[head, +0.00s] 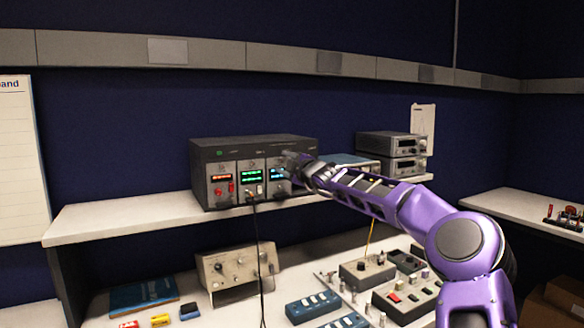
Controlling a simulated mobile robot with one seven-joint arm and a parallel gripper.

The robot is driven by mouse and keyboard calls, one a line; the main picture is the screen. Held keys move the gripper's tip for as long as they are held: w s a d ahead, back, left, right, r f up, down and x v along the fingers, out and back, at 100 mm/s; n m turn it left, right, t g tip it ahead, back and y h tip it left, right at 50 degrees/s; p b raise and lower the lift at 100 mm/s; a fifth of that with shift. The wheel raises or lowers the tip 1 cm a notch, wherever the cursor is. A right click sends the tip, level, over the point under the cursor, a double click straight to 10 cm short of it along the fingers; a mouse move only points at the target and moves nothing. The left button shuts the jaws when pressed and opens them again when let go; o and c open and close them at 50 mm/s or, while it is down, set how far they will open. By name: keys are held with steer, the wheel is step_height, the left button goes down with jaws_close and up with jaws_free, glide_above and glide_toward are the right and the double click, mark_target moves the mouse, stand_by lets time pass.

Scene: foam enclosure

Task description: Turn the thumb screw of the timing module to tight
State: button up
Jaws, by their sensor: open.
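A dark rack unit (255,148) stands on the shelf and holds three front modules. The left module has a red display (222,179), the middle one a green display (250,177) and the right one a cyan display (278,173). Their labels are too small to read, so I cannot tell which is the timing module. My gripper (292,164) is open in front of the right module and covers part of its right side. No thumb screw can be made out clearly, and I cannot tell whether the fingers touch the panel.
The shelf (120,214) is clear left of the rack. Grey stacked instruments (390,144) stand to its right. A black cable (258,235) hangs from the middle module. Below are a beige knob box (238,267), blue boxes (312,306) and a control box (408,297).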

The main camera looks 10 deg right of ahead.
steer(key=b+v, duration=0.2)
steer(key=v, duration=1.5)
steer(key=shift+b, duration=0.35)
steer(key=shift+s, duration=0.1)
